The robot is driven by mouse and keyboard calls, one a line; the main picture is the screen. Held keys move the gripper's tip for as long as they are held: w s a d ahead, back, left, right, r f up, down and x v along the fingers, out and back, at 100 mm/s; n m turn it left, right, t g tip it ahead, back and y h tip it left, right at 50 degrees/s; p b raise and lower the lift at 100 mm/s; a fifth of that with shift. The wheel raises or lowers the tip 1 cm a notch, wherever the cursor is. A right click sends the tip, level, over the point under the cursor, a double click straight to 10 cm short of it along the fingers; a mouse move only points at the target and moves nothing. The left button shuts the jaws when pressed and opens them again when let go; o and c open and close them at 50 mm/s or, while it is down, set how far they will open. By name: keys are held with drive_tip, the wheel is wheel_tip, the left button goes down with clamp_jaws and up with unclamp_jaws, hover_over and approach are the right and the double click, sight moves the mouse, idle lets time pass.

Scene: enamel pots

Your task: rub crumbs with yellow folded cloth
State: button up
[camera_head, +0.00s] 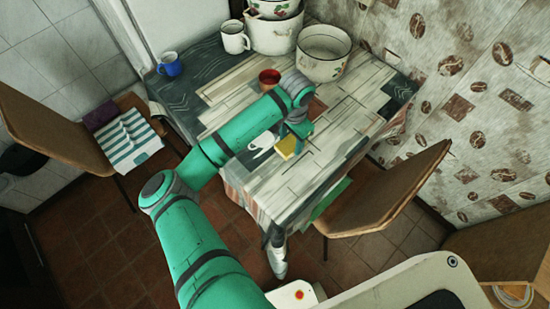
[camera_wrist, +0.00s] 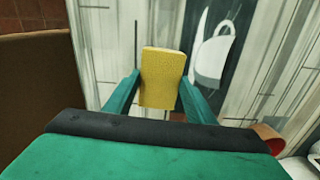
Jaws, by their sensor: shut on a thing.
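The yellow folded cloth (camera_head: 287,147) is over the front part of the table (camera_head: 225,95). My gripper (camera_head: 294,134) is shut on it. In the wrist view the yellow cloth (camera_wrist: 162,78) stands out between the two green fingers of my gripper (camera_wrist: 161,88), one on each side. I cannot tell whether the cloth touches the tabletop. I make out no crumbs in either view; the arm and cloth hide part of the table.
A white shape (camera_head: 262,143), perhaps a printed pattern, shows left of the cloth. A red cup (camera_head: 269,77), white pot (camera_head: 323,52), white mug (camera_head: 234,37) and blue mug (camera_head: 170,64) stand farther back. Chairs flank the table; its right front is clear.

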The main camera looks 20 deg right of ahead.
drive_tip(key=shift+s+d+r, duration=0.15)
drive_tip(key=shift+s+r, duration=0.05)
drive_tip(key=shift+r, duration=0.15)
drive_tip(key=shift+a+r, duration=0.15)
drive_tip(key=shift+r, duration=0.45)
drive_tip(key=shift+a+r, duration=0.15)
drive_tip(key=shift+r, duration=0.4)
drive_tip(key=shift+d+r, duration=0.1)
drive_tip(key=shift+r, duration=1.15)
